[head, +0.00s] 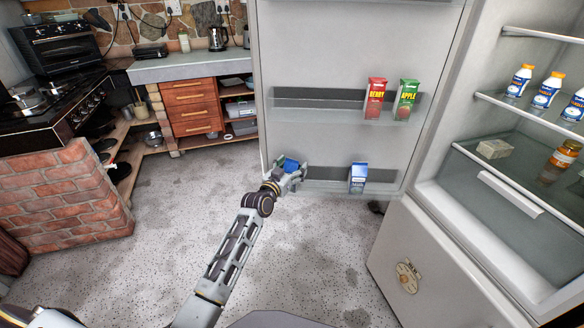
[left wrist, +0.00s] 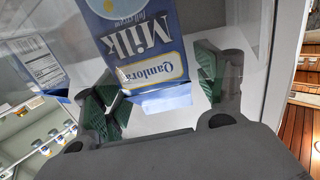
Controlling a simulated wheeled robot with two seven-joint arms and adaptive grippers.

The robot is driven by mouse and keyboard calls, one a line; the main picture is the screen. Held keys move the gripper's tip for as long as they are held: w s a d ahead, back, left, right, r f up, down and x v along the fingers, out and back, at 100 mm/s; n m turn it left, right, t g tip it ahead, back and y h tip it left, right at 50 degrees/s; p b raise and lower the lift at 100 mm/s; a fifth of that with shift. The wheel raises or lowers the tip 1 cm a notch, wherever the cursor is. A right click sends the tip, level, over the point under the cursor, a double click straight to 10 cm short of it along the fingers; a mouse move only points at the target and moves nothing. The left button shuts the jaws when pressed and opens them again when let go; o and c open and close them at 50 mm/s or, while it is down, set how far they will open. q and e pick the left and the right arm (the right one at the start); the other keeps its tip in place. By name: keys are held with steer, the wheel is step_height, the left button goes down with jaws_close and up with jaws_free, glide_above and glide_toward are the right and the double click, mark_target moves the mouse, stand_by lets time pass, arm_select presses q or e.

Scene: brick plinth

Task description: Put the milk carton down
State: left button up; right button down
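A blue milk carton (head: 291,164) is at the left end of the fridge door's lower shelf (head: 325,187), mostly hidden by my left gripper (head: 292,176) in the head view. In the left wrist view the carton (left wrist: 145,45) shows its "Milk" label between the green-padded fingers of the gripper (left wrist: 158,90). The fingers are spread, with a gap at the right one; the left one lies close to the carton's edge. Whether the carton's base touches the shelf is hidden. My right gripper is out of view.
Another blue-and-white carton (head: 358,178) stands farther right on the lower shelf. A red berry carton (head: 375,98) and a green apple carton (head: 406,100) stand on the shelf above. The open fridge (head: 500,150) holds several bottles. The floor before the door is clear.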

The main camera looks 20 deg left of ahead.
mark_target(290, 169)
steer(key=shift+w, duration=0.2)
arm_select(q)
steer(key=shift+r, duration=0.15)
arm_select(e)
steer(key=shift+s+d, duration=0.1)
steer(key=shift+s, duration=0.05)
arm_select(q)
steer(key=shift+s+a, duration=0.15)
steer(key=shift+s, duration=0.35)
steer(key=shift+s+a, duration=0.1)
steer(key=shift+s, duration=0.6)
steer(key=shift+p+v, duration=0.45)
steer(key=shift+v, duration=1.05)
steer(key=v, duration=0.6)
steer(key=shift+s+p, duration=0.25)
steer(key=shift+p, duration=0.05)
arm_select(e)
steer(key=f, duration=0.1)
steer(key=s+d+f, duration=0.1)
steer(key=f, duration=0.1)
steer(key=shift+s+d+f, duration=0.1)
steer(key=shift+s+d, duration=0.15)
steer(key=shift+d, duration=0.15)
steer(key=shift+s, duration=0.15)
